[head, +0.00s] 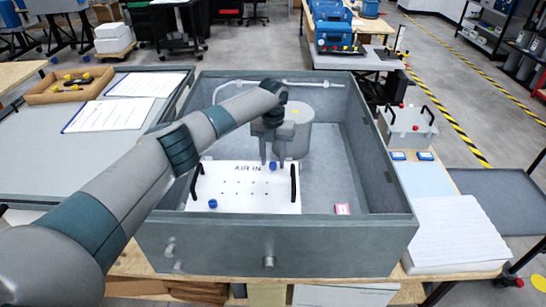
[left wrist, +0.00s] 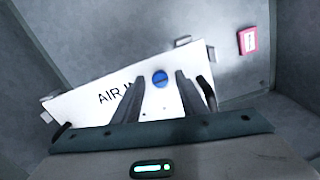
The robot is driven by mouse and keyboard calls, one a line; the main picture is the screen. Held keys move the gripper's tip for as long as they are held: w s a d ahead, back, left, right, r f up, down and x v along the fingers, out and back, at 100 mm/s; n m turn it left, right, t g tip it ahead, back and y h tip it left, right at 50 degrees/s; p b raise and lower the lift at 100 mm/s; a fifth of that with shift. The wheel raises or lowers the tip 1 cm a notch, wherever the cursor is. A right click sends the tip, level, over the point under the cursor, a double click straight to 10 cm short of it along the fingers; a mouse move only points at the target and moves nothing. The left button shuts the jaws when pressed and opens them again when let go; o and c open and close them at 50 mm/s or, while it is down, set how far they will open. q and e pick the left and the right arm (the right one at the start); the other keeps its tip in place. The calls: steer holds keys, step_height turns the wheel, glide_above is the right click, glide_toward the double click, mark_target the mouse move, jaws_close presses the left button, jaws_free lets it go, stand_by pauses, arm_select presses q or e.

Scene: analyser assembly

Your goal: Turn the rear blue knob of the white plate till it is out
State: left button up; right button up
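The white plate (head: 240,187), marked AIR IN, lies inside the grey open box and has a black handle at each end. Its rear blue knob (head: 273,166) is near the plate's far edge; the front blue knob (head: 213,204) is near the front left. My left gripper (head: 273,159) points down over the rear knob. In the left wrist view the rear knob (left wrist: 160,79) appears between the two spread fingertips (left wrist: 160,77), with a gap on each side. Whether the tips reach down to the knob's height is unclear. My right gripper is not in view.
The grey box (head: 270,232) has high walls around the plate. A grey cylinder (head: 298,135) stands behind the gripper. A pink-red tag (head: 342,209) lies on the box floor at right. A wooden tray (head: 70,85) and paper sheets lie at left; a white stack (head: 450,232) is at right.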

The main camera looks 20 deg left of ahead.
arm_select(q)
steer(key=shift+f, duration=0.3)
steer(key=shift+c, duration=0.4)
jaws_close()
steer(key=shift+n, duration=0.4)
